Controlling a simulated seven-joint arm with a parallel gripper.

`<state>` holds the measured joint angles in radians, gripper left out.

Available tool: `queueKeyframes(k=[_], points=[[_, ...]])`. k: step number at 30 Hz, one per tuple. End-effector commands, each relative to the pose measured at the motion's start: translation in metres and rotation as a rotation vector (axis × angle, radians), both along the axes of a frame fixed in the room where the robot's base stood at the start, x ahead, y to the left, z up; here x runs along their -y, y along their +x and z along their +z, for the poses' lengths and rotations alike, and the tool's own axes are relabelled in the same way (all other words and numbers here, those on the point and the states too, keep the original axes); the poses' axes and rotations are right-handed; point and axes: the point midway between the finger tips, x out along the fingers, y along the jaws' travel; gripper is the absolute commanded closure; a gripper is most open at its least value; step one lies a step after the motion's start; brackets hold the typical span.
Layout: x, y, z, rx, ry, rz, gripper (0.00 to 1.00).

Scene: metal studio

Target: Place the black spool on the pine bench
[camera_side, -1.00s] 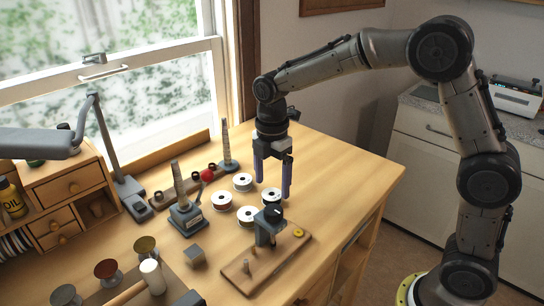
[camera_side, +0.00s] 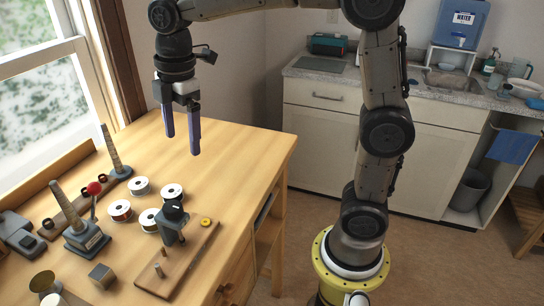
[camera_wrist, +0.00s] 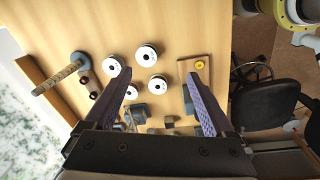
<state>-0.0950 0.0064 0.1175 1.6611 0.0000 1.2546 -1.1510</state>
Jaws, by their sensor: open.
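Several white-rimmed spools stand on the pine bench (camera_side: 228,158). The black spool appears to be the one nearest the bench's right end (camera_side: 172,191), just behind the black-knobbed clamp; it also shows in the wrist view (camera_wrist: 146,56). Its winding is hard to make out. The other spools stand close by: a red-brown one (camera_side: 120,210), a brassy one (camera_side: 149,220) and a greyish one (camera_side: 139,185). My gripper (camera_side: 182,146) is open and empty, fingers pointing down, above the bench and clear of the spools.
A wooden board with a yellow piece (camera_side: 206,222) and the clamp (camera_side: 170,226) stand beside the spools. The bench's right end is clear.

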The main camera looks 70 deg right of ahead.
Motion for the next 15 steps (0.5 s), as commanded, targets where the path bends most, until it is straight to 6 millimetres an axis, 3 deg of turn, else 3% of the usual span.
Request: queueKeyframes(k=[1,6,12,15], points=[[0.006,-0.023,0.008,0.039,0.015,-0.105,0.11],[0.02,-0.091,0.01,0.159,0.098,-0.498,0.11],[0.03,-0.159,-0.011,0.272,0.234,-0.912,0.11],[0.033,-0.181,-0.025,0.306,0.294,-1.057,0.11]])
